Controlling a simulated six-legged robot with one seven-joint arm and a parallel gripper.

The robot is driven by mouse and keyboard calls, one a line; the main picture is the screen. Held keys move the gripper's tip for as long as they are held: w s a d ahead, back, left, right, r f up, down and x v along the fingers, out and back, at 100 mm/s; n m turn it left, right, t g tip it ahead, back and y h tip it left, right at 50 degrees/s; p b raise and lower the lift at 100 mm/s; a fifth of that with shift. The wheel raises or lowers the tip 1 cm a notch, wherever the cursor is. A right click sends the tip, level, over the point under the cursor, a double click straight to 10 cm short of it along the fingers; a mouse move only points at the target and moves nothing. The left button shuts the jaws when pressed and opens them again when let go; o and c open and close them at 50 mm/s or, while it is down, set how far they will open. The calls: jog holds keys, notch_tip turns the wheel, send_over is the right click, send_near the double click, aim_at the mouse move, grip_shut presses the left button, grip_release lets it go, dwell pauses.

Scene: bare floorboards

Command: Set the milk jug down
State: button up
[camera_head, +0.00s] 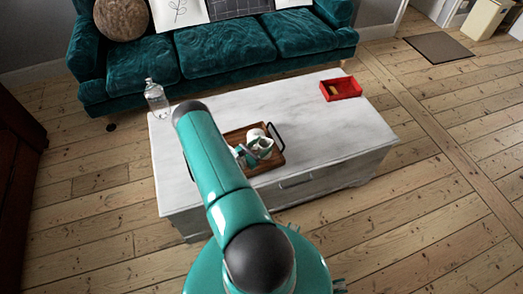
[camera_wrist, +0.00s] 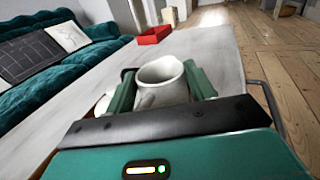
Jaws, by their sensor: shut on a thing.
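The white milk jug (camera_wrist: 163,73) is between my two gripper fingers, its open rim and spout facing up. My gripper (camera_wrist: 161,90) is shut on it, with one green finger on each side. In the head view, the jug (camera_head: 264,144) and my gripper (camera_head: 251,153) are over the brown wooden tray (camera_head: 270,164) on the marble-topped table. The jug looks about upright. Its base is hidden, so I cannot tell whether it touches the tray. Another white piece (camera_head: 256,133) is close behind the jug; part of a white thing shows left of my left finger in the wrist view (camera_wrist: 104,102).
The pale table (camera_head: 310,125) is mostly clear to the right of the tray. A glass bottle (camera_head: 156,98) stands at its back left. A red box (camera_head: 341,89) is at its back right. A dark tray handle (camera_head: 277,134) sticks up. A teal sofa (camera_head: 225,45) stands behind.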

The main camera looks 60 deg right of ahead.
jog(key=shift+f, duration=1.3)
jog(key=shift+s, duration=0.1)
jog(key=o, duration=1.1)
jog(key=shift+f, duration=0.15)
